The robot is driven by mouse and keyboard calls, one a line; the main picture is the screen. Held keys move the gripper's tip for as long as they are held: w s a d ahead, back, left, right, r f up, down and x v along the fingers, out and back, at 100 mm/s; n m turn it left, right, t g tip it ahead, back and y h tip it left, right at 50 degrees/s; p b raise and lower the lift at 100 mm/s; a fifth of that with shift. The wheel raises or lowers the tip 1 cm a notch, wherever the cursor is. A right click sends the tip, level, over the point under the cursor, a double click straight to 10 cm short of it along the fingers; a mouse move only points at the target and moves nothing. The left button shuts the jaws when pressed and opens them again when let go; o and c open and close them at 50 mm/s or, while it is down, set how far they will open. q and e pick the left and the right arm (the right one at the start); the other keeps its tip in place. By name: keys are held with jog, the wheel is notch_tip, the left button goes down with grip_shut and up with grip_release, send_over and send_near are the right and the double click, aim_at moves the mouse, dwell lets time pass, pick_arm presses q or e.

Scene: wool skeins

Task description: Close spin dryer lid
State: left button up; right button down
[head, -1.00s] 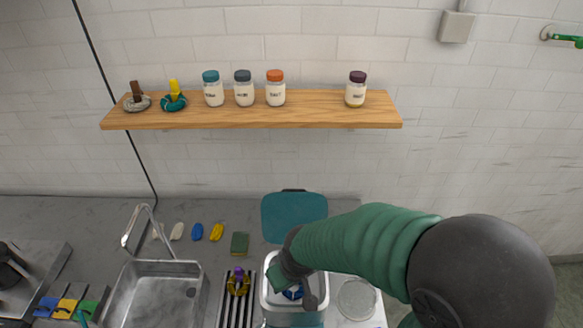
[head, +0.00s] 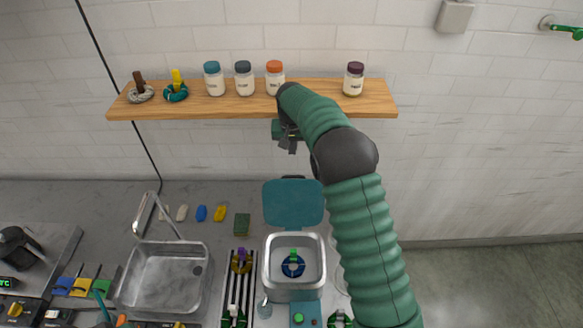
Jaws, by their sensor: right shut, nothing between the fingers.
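The spin dryer (head: 268,278) is a square silver tub on the counter, with a blue ring and a green piece visible inside. Its teal lid (head: 293,204) stands open, raised at the back of the tub. My right gripper (head: 290,146) is shut and empty, above and behind the lid and in front of the wall just under the shelf. It is apart from the lid. My right arm passes to the right of the dryer. My left gripper is not in view.
A wooden shelf (head: 230,106) with several jars is close above my right gripper. A metal sink (head: 165,275) with a tap is left of the dryer.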

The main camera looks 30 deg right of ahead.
notch_tip(320, 180, down, 8)
jog(key=s+a+p, duration=0.1)
jog(key=p, duration=0.6)
jog(key=shift+s+a, duration=0.15)
jog(key=shift+s, duration=0.1)
